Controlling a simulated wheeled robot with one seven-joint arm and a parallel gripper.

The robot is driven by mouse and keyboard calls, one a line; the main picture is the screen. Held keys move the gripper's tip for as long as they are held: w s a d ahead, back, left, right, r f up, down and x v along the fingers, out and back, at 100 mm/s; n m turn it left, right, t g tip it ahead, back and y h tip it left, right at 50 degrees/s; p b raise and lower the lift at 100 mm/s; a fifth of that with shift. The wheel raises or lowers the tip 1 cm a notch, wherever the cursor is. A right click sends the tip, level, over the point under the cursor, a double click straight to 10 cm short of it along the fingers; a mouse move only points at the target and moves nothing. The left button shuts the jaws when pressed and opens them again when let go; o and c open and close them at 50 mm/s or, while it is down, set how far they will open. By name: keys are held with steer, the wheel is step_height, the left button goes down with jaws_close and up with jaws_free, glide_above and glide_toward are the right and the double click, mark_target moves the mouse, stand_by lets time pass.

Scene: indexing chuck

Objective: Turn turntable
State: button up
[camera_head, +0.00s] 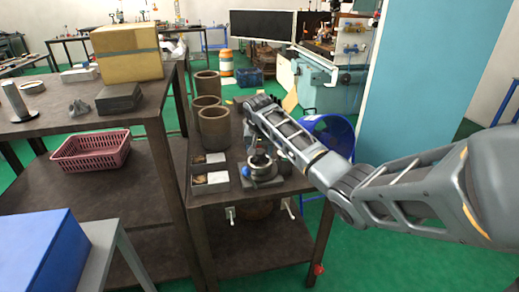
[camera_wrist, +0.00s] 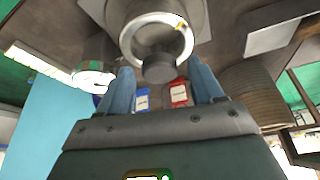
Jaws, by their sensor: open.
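The turntable (camera_head: 262,169) is a round grey metal chuck on a square base, on the near part of the narrow dark table in the head view. In the wrist view its pale ring (camera_wrist: 140,40) and dark round knob (camera_wrist: 158,68) are at the top centre. My gripper (camera_wrist: 160,72) is open, its two blue-grey fingers apart on either side of the knob in that view. I cannot tell whether they touch it. In the head view my arm comes from the right and bends down over the table behind the turntable; the fingertips are not clear there.
Several brown cylinders (camera_head: 214,128) stand behind on the same table (camera_head: 222,197). Small grey boxes (camera_head: 210,181) lie just left of the turntable. A taller workbench (camera_head: 150,108) with a cardboard box (camera_head: 127,53) adjoins on the left. A blue panel (camera_head: 425,80) stands at right.

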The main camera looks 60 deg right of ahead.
steer(key=c, duration=1)
steer(key=shift+c, duration=0.2)
